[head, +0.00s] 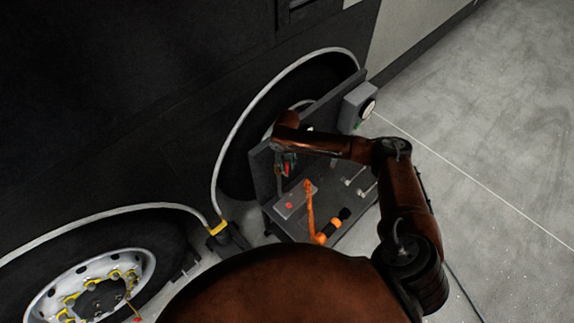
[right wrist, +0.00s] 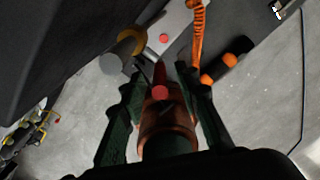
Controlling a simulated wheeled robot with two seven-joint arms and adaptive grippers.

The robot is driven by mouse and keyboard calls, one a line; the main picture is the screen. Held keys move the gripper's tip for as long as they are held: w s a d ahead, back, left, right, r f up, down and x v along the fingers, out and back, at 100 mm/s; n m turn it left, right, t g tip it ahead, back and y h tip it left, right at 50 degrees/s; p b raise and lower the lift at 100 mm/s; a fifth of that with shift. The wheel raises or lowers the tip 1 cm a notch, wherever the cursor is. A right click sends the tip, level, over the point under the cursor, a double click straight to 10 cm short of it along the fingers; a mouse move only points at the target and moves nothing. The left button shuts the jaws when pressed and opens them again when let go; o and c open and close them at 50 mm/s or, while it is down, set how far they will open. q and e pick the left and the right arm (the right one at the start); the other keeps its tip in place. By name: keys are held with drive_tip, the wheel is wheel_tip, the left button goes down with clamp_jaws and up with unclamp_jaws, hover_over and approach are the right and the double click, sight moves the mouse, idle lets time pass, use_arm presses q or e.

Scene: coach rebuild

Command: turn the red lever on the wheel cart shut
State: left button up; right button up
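The wheel cart (head: 262,178) stands against the dark coach side by the rear wheel arch. The red lever (right wrist: 160,92) shows in the right wrist view as a red knob and short red stem between my right fingers. My right gripper (right wrist: 163,98) has its two dark green fingers spread on either side of it, with gaps visible; I cannot tell whether either touches. In the head view my right gripper (head: 287,168) is small at the cart's upright panel, under my arm, which hides much of the lever. My left gripper is not in view.
A grey box with a red button (head: 290,204), an orange coiled hose (head: 310,208) and an orange-black tool (head: 333,226) are on the cart. A gauge box (head: 358,105) is at the panel's right end. A wheel (head: 95,290) is lower left. Floor at right is clear.

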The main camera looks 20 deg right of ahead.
clamp_jaws()
idle(0.4)
drive_tip(key=shift+a, duration=0.15)
